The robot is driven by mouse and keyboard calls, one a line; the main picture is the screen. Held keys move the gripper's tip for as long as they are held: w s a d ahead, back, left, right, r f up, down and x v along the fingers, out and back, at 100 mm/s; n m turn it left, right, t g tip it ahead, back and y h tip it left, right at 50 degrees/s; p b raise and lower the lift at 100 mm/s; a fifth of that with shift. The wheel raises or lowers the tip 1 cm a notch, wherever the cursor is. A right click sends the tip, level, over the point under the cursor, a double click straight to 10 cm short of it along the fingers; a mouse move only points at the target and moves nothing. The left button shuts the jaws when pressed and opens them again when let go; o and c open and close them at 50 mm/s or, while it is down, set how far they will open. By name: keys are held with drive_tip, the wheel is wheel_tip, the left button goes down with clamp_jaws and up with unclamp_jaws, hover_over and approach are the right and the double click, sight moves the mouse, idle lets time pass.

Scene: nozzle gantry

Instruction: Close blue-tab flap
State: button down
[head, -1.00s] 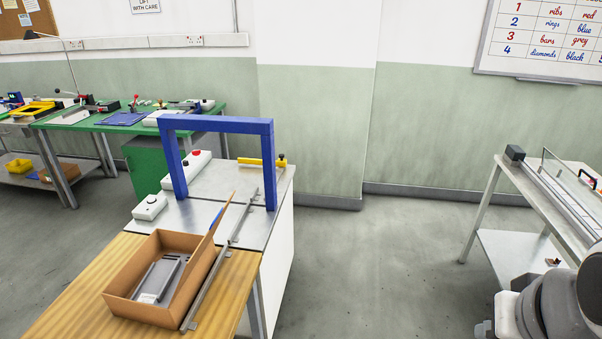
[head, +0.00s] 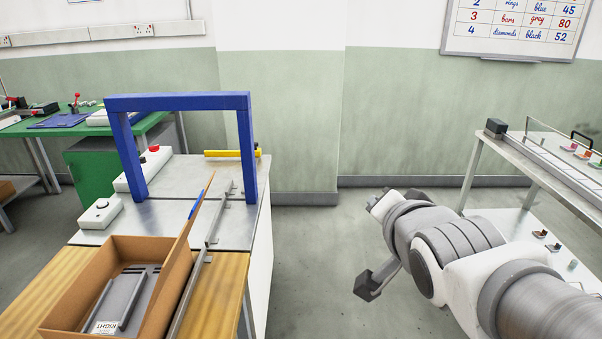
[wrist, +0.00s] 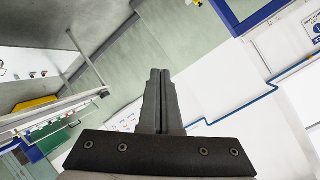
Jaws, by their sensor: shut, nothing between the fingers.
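An open brown cardboard box (head: 68,290) sits on the wooden bench at the lower left of the head view. Its right-hand flap (head: 178,262) stands raised, and a narrow blue strip (head: 208,187), apparently the blue tab, shows at its far upper tip. Grey metal parts and a label reading "RIGHT" lie inside the box. My gripper (wrist: 160,75) is shut and empty in the wrist view, its two dark fingers together. In the head view my arm is well to the right of the box, over the floor, touching nothing. The wrist view does not clearly show the box.
A blue gantry frame (head: 180,101) stands on the metal bench top behind the box. A metal rail (head: 190,298) runs beside the flap. White control boxes (head: 101,213) and a yellow bar (head: 232,153) are near the gantry. Another table (head: 478,180) stands right; floor between is clear.

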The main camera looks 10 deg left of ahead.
drive_tip(key=w+a+f+m+t+y+b, duration=0.25)
drive_tip(key=a+f+y+b, duration=0.4)
drive_tip(key=a+b, duration=0.35)
drive_tip(key=m+y, duration=0.3)
drive_tip(key=y, duration=0.5)
approach(201, 196)
drive_tip(key=d, duration=0.1)
drive_tip(key=d+f, duration=0.1)
drive_tip(key=d+g+b, duration=0.1)
drive_tip(key=shift+w+d+f, duration=0.2)
drive_tip(key=shift+w, duration=0.1)
drive_tip(key=p, duration=0.4)
drive_tip(key=shift+w+a+r+h, duration=0.15)
drive_tip(key=shift+a+h, duration=0.05)
drive_tip(key=shift+h, duration=0.05)
drive_tip(key=shift+t, duration=0.25)
drive_tip(key=w+a+r, duration=0.1)
drive_tip(key=a, duration=0.1)
drive_tip(key=w+a+r, duration=0.1)
drive_tip(key=a, duration=0.3)
drive_tip(key=shift+w+a+r+b, duration=0.2)
drive_tip(key=shift+w+r+b, duration=0.2)
drive_tip(key=shift+a+r, duration=0.15)
drive_tip(key=shift+a, duration=0.15)
drive_tip(key=shift+r, duration=0.1)
